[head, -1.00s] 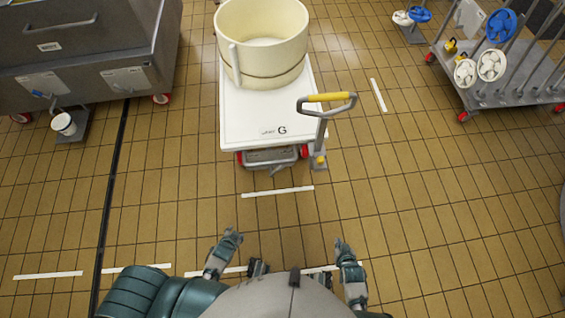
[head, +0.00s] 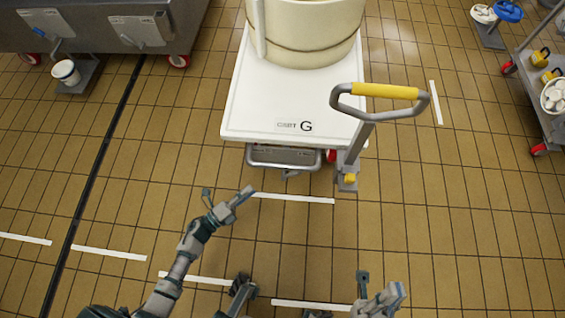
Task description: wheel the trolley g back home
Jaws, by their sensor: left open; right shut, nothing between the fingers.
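The trolley G (head: 255,110) stands ahead in the head view, a white flat top marked with the letter G. A large cream tub (head: 305,35) stands on it. Its handle (head: 385,92), a grey loop with a yellow grip, rises at the trolley's near right corner. My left gripper (head: 228,197) is open and empty, over the floor short of the trolley's near edge and left of the handle. My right gripper (head: 378,285) is shut and empty, low in the picture, below the handle and apart from it.
White floor marks (head: 295,198) lie in front of the trolley, with more nearer me. A grey metal unit (head: 90,30) on red wheels stands at the left, a small white bucket (head: 66,72) beside it. A rack trolley (head: 535,95) stands at the right. Tiled floor between is clear.

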